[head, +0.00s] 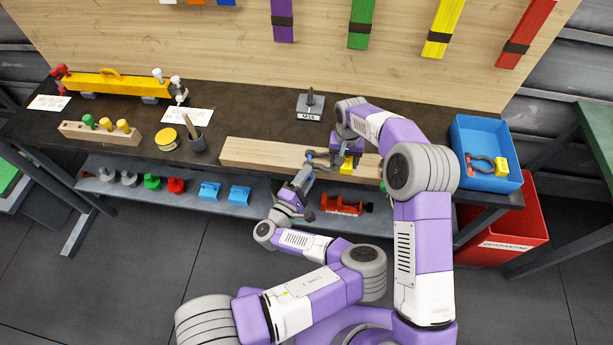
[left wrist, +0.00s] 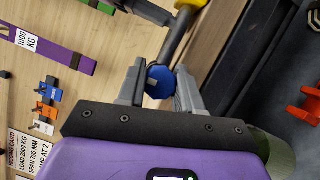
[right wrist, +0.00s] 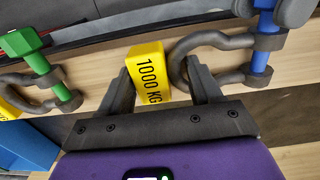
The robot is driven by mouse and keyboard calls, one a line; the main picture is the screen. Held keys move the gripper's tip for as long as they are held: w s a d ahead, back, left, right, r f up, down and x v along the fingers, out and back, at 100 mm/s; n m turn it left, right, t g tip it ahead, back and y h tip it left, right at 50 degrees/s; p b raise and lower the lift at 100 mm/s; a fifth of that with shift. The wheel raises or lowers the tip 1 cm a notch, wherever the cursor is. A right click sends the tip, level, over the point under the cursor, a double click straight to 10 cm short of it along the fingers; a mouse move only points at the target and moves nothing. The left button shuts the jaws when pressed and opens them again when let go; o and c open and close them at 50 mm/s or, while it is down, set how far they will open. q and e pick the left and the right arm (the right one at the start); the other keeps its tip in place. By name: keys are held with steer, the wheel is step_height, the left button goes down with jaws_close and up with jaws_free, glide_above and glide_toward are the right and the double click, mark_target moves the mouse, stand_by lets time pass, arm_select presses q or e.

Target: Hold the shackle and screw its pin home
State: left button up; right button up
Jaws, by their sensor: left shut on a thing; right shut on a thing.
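The shackle (right wrist: 215,41) is a dark grey bow with a blue pin (right wrist: 262,57) that passes through both of its eyes. A yellow tag (right wrist: 148,75) marked 1000 KG sits at its bow. My right gripper (right wrist: 165,85) is shut on this tag and holds the shackle over the wooden beam. My left gripper (left wrist: 158,85) is shut on the pin's round blue head (left wrist: 158,83). In the head view, the tag (head: 347,165) is beside the shackle (head: 321,162), and my left gripper (head: 306,178) meets it from the front left. How far the threads are engaged cannot be seen.
A second shackle with a green pin (right wrist: 40,65) lies right of the beam's middle. A blue bin (head: 483,127) at right holds another shackle. The beam (head: 258,154) runs along the bench's front. An M16 stand (head: 310,106) stands behind. A red bin (head: 530,220) is below right.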

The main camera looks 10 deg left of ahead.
steer(key=shift+w+d, duration=0.2)
arm_select(q)
steer(key=o, duration=0.9)
steer(key=shift+o, duration=0.7)
arm_select(e)
steer(key=shift+s+a, duration=0.1)
steer(key=shift+a, duration=0.05)
arm_select(q)
steer(key=v, duration=0.7)
steer(key=shift+s, duration=0.25)
arm_select(e)
steer(key=shift+s, duration=0.1)
steer(key=o, duration=1.2)
steer(key=shift+o, duration=0.2)
